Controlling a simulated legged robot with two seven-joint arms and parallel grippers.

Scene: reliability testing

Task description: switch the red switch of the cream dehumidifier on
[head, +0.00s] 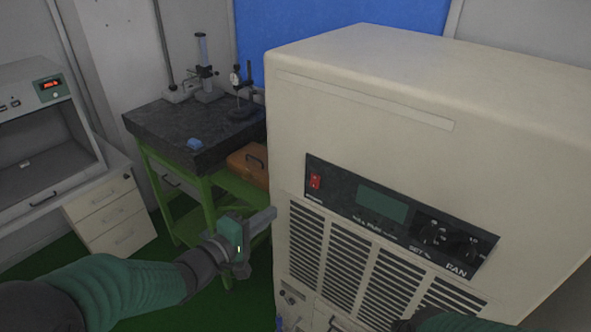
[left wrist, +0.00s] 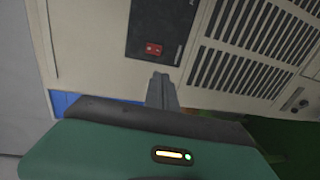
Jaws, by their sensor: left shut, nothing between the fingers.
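The cream dehumidifier (head: 420,80) stands at the right of the head view, with a dark control panel (head: 345,188) on its front. The red switch (head: 315,181) is at the left end of that panel. It also shows in the left wrist view (left wrist: 154,49), just beyond my fingertips. Whether it is on or off I cannot tell. My left gripper (head: 268,217) is shut and empty, below and left of the switch, apart from it as far as I can see. It also shows in the left wrist view (left wrist: 161,80). My right gripper cannot be made out; only a dark part shows at the bottom right edge.
The panel also holds a greenish display (head: 382,204) and two dark knobs (head: 432,232). Vent slats (head: 345,270) lie below. A dark-topped green bench (head: 190,130) with gauges stands behind left. A drawer cabinet (head: 108,212) is at the left. Green floor is open between.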

